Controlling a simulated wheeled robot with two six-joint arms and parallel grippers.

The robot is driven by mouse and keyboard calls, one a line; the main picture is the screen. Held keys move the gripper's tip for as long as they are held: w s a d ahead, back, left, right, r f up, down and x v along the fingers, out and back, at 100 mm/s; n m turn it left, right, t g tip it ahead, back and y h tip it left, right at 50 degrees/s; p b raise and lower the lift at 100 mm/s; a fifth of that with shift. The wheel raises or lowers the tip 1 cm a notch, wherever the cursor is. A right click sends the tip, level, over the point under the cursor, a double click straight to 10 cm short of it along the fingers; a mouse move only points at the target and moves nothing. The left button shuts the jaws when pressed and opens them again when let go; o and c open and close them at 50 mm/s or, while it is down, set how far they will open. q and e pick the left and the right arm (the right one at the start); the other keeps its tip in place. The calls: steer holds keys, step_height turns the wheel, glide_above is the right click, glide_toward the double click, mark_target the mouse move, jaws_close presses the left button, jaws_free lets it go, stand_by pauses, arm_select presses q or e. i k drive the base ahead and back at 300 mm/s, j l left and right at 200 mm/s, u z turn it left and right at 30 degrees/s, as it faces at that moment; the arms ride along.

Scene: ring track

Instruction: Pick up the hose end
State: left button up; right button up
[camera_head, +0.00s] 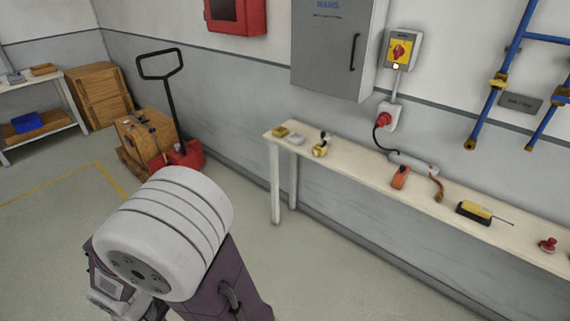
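I cannot make out a hose end for certain. A short orange-red lead with a brownish-yellow tip (439,196) hangs over the front part of the narrow wall shelf (350,168), beside a white bar (413,163). It is too small to tell whether this is a hose end. A large part of my own arm, white and grooved with a purple link, fills the lower left and hides the floor behind it. Neither gripper's fingers show.
The shelf also bears an orange device (400,177), a yellow tool (475,210), a red knob (548,244) and small blocks (281,132). Blue pipes (497,85) and a grey cabinet (329,48) are on the wall. A pallet truck (170,95) stands at left. Floor before the shelf is clear.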

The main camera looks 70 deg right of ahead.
mark_target(439, 197)
steer(key=z, duration=0.45)
steer(key=l+z, duration=0.15)
steer(key=z, duration=0.8)
steer(key=l+z, duration=0.15)
steer(key=z, duration=0.35)
steer(key=l+z, duration=0.1)
steer(key=z, duration=0.85)
steer(key=l+z, duration=0.1)
steer(key=z, duration=0.35)
steer(key=i+z, duration=0.1)
steer(key=z, duration=0.4)
steer(key=i+j, duration=1.05)
steer(key=i, duration=0.2)
steer(key=l+z, duration=0.05)
